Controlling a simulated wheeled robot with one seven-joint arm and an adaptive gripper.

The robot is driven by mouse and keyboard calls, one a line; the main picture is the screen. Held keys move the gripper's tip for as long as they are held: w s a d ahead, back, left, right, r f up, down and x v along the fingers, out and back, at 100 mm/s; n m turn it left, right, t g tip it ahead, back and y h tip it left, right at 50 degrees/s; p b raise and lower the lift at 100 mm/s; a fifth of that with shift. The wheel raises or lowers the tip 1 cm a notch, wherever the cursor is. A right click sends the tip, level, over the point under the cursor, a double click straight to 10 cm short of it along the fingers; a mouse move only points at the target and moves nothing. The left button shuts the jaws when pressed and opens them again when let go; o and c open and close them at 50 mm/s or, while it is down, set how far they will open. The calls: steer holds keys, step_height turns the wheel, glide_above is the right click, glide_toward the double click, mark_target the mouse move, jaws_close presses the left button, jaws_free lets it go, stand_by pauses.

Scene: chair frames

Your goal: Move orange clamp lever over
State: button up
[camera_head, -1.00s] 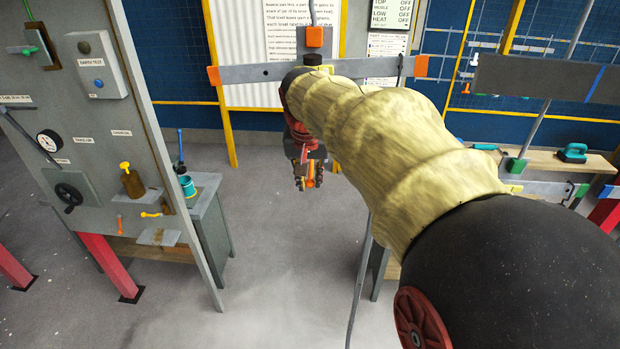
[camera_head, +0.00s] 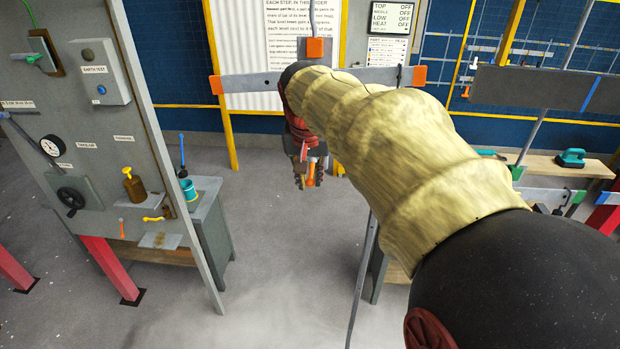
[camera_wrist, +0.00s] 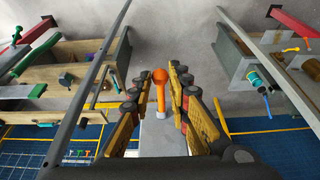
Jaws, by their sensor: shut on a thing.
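The orange clamp lever (camera_wrist: 160,90) stands between the two fingers of my gripper (camera_wrist: 159,76) in the wrist view. It has a rounded orange head and a thin shaft that runs down to a pale grey part. My gripper is shut on the lever. In the head view my gripper (camera_head: 308,184) hangs below the grey crossbar, with a strip of the orange lever (camera_head: 310,172) showing between its dark fingers. My arm hides part of the crossbar and the lever's mount from the head camera.
A grey crossbar (camera_head: 250,83) with orange end caps spans behind my arm. A grey panel (camera_head: 95,150) with a gauge and handwheel stands at left, beside a small bench (camera_head: 212,225). A workbench (camera_head: 560,165) is at right.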

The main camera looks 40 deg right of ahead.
steer(key=shift+r, duration=0.3)
steer(key=shift+r, duration=0.4)
steer(key=o, duration=0.9)
steer(key=shift+c, duration=0.2)
steer(key=shift+o, duration=0.3)
steer(key=shift+f, duration=0.1)
steer(key=v, duration=1.2)
